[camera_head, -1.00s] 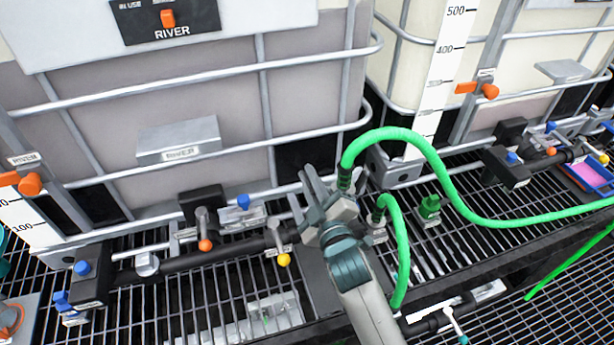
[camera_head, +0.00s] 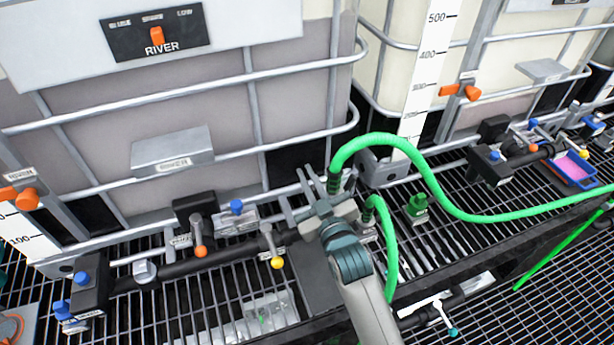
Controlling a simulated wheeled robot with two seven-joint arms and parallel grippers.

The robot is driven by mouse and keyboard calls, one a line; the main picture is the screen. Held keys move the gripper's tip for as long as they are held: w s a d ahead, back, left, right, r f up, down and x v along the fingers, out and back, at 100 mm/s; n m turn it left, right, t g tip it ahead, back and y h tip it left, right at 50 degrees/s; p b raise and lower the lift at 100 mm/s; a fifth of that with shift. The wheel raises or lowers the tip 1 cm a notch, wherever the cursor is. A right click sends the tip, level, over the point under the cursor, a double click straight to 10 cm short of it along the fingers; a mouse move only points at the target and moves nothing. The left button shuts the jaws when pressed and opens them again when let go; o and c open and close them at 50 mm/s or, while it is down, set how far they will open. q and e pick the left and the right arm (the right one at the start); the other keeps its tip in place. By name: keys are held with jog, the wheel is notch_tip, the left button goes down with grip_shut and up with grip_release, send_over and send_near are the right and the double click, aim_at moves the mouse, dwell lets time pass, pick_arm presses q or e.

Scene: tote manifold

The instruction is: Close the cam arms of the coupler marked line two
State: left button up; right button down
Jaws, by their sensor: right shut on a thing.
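My right gripper (camera_head: 316,212) is at the middle of the head view, with its arm coming up from the bottom. It is shut at the coupler on the end of the black manifold pipe (camera_head: 205,262), beside the end of a green hose (camera_head: 400,140). Thin grey bars (camera_head: 308,186) stick up at its far side; I cannot tell cam arms from fingers. The gripper hides most of the coupler and what it holds. A second green hose end (camera_head: 372,206) stands just right of the gripper. No line-two marking is readable. My left gripper is not in view.
Valve handles with an orange tip (camera_head: 201,252) and a yellow tip (camera_head: 278,263) stand left of the gripper. A caged tote marked RIVER (camera_head: 160,46) rises behind. A green fitting (camera_head: 417,206) sits on the grating at right. A blue tray (camera_head: 575,172) is far right.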

jog(key=c, duration=1.9)
grip_release()
jog(key=shift+o, duration=0.2)
